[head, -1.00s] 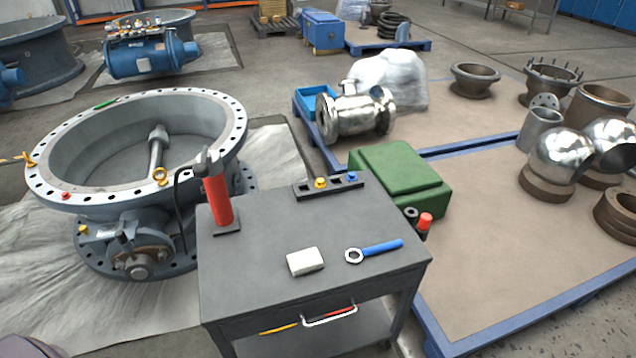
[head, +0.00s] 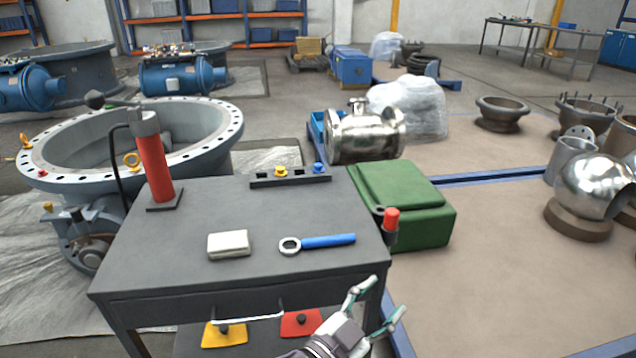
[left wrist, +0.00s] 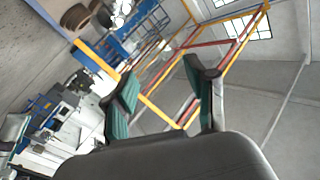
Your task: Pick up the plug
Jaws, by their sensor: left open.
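A black rack (head: 262,181) lies at the back edge of the dark cart top (head: 200,280). It holds a yellow plug (head: 281,171) and a blue plug (head: 319,168), both upright; I cannot tell which one the task means. My left gripper (head: 380,300) is open and empty in front of the cart's right front corner, well short of the rack. In the left wrist view its two green-padded fingers (left wrist: 160,88) are spread, with only distant background between them. My right gripper is not in view.
On the cart are a white block (head: 229,244), a blue-handled ring wrench (head: 325,241) and a tall red tool (head: 154,168). A red-capped item (head: 391,220) sits at its right edge. A green case (head: 405,200) stands behind right. A large valve ring (head: 215,150) is left.

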